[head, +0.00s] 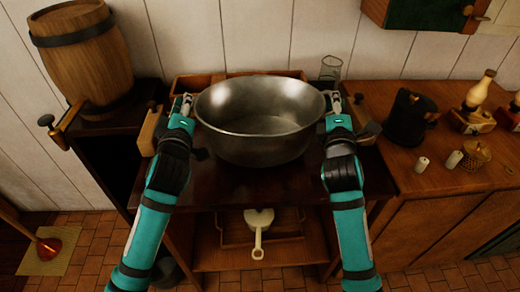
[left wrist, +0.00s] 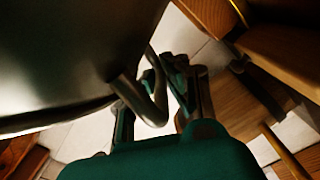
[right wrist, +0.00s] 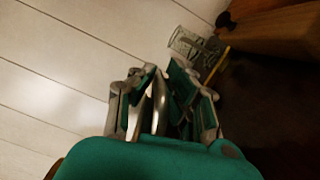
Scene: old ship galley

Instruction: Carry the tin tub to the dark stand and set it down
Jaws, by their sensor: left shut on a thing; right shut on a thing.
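The tin tub (head: 262,140) is a wide grey metal bowl, roughly level, in the middle of the head view. It appears over the top of the dark stand (head: 235,190); I cannot tell whether its base touches. My left gripper (head: 184,104) is shut on its left handle, a bent metal loop between the fingers in the left wrist view (left wrist: 155,100). My right gripper (head: 335,101) is shut on the right handle, whose metal edge shows between the fingers in the right wrist view (right wrist: 157,105). The tub hides the middle of the stand's top.
A wooden barrel (head: 82,55) stands at the left. Wooden boxes (head: 195,83) and a glass (head: 330,68) are behind the tub. A dark pot (head: 408,118), candles and bottles stand on the right counter. A pale scoop (head: 258,230) lies on the stand's lower shelf.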

